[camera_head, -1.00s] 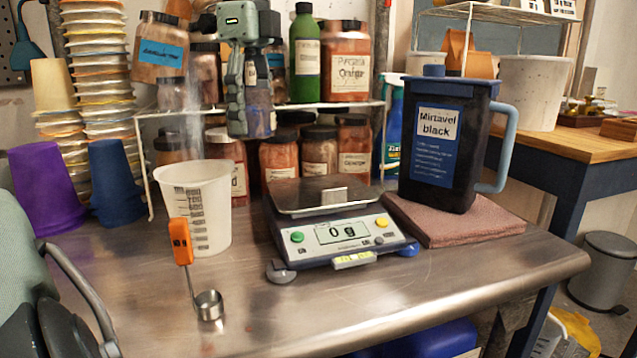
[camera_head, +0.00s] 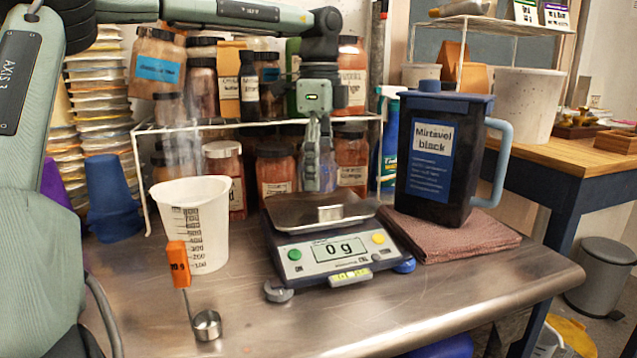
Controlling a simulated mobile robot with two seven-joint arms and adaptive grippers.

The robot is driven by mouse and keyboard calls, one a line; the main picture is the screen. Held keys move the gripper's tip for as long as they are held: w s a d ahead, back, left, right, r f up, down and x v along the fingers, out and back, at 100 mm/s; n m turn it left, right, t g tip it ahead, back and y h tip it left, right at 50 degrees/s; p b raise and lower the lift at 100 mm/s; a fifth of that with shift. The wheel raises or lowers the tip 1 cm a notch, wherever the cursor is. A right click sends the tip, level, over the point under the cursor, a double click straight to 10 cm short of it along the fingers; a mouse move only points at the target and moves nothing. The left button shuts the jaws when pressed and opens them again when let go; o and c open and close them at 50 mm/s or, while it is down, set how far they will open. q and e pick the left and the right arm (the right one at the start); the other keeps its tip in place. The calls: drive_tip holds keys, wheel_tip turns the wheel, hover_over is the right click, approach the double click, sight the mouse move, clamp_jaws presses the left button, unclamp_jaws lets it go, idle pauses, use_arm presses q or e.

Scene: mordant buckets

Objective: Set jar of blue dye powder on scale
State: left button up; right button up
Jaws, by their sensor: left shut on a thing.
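The scale (camera_head: 340,252) stands mid-table with its metal pan (camera_head: 290,212) on top and its display reading 0 g. My left gripper (camera_head: 313,150) reaches in from the left and points down over the back of the pan. It is shut on a small glass jar with bluish-grey contents (camera_head: 320,177), taken as the blue dye powder jar. The fingers cover part of the jar. Its base appears just at or above the pan's rear edge; I cannot tell whether they touch. My right gripper is out of view.
A white measuring beaker (camera_head: 190,215) and an orange-tagged scoop (camera_head: 207,325) stand left of the scale. A black jug (camera_head: 440,160) rests on a folded cloth (camera_head: 460,238) at right. A rack (camera_head: 145,180) of jars is behind.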

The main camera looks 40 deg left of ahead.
use_arm(q)
wheel_tip(320, 180, down, 3)
drive_tip(key=shift+f, duration=0.15)
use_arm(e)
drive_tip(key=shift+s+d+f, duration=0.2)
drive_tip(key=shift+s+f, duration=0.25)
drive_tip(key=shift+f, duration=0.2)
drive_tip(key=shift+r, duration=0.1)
use_arm(q)
drive_tip(key=o, duration=1.2)
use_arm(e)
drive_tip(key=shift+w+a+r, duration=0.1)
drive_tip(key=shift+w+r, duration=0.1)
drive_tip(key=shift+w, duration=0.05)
use_arm(q)
drive_tip(key=shift+o, duration=0.2)
